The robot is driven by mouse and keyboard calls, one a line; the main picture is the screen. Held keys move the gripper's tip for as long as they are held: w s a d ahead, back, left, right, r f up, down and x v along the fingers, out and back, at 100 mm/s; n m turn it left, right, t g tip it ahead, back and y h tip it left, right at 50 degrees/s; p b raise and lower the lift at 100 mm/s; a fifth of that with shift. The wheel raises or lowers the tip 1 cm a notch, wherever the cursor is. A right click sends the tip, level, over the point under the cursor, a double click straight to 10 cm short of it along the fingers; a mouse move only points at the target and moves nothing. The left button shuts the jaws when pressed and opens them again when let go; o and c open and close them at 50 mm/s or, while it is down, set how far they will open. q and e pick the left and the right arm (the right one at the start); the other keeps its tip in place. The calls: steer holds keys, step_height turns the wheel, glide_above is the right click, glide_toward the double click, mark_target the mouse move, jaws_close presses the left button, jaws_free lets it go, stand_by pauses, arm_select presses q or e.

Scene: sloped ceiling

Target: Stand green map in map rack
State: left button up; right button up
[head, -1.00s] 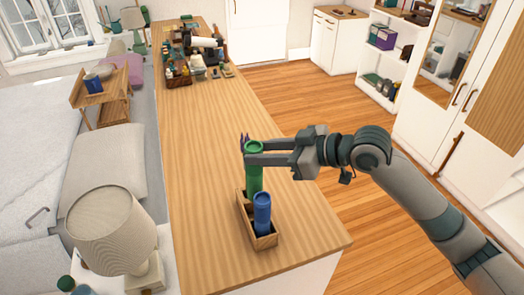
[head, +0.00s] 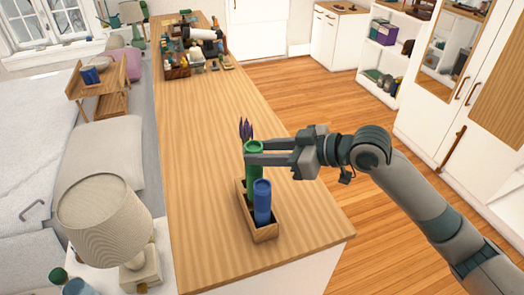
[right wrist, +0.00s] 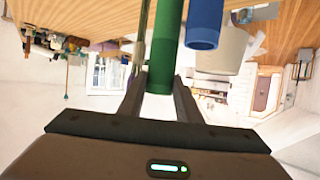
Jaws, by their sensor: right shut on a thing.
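The green map (head: 253,168) is a rolled green tube standing upright. My right gripper (head: 251,153) is shut on it near its top, with the arm coming in from the right. In the right wrist view the green map (right wrist: 164,45) is between the two fingers (right wrist: 160,92). The map rack (head: 265,234) is a narrow wooden box on the counter. The green tube's lower part is in or just over the rack's far end; its bottom end is hidden. A blue tube (head: 262,203) stands in the near part of the rack. My left gripper is not in view.
A purple plant-like thing (head: 246,130) shows just behind the green map. A lamp (head: 105,220) stands at the lower left.

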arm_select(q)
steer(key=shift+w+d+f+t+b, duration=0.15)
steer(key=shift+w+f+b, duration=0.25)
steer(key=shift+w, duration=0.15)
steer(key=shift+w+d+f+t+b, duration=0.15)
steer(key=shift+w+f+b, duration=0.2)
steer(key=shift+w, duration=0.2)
arm_select(e)
step_height(320, 180, down, 4)
steer(key=shift+f, duration=0.1)
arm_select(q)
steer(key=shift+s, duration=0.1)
arm_select(e)
steer(key=o, duration=1.1)
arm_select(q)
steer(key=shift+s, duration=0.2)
